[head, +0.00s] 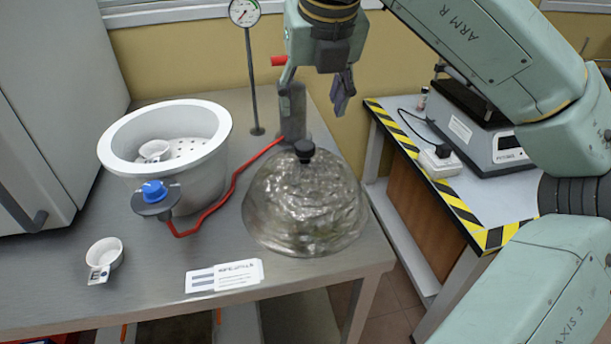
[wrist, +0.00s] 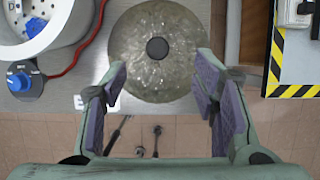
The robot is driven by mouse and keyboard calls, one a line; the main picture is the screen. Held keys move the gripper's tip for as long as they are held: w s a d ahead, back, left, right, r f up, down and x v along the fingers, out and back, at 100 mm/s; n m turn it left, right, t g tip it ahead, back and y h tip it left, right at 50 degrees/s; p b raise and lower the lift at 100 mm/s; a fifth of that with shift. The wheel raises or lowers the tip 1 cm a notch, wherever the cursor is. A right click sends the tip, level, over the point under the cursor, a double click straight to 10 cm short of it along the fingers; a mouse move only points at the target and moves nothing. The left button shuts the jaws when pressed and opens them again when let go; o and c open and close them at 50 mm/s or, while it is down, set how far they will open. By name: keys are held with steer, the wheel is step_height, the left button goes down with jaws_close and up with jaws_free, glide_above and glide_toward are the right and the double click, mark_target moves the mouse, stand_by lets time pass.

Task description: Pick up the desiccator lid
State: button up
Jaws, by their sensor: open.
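The desiccator lid (head: 305,208) is a clear, shiny dome with a black knob (head: 304,150) on top. It sits on the metal table at its right front part, beside the desiccator base. In the wrist view the lid (wrist: 154,70) shows from above, with its round knob (wrist: 157,48) near the middle. My gripper (head: 318,110) is above and behind the lid in the head view. In the wrist view my gripper (wrist: 163,92) is open, with its two padded fingers spread apart and nothing between them. The white desiccator base (head: 205,165) stands open to the left, with a small white dish (head: 154,150) inside.
A gauge on a thin post (head: 254,90) stands behind. A small white cup (head: 104,254) and a label card (head: 224,276) lie in front. A striped-edge table (head: 455,200) with a scale is right.

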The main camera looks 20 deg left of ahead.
glide_above(305, 145)
steer(key=s+d, duration=0.1)
steer(key=f, duration=0.4)
steer(key=shift+s+d+f+p, duration=0.1)
steer(key=shift+s+f+p, duration=0.1)
steer(key=shift+f+p, duration=0.2)
steer(key=shift+s+p+x, duration=0.15)
steer(key=shift+p+x, duration=0.3)
steer(key=shift+x, duration=0.85)
steer(key=shift+s+p+x, duration=0.1)
steer(key=shift+p+x, duration=0.35)
steer(key=shift+x, duration=0.9)
steer(key=shift+c, duration=0.5)
jaws_close()
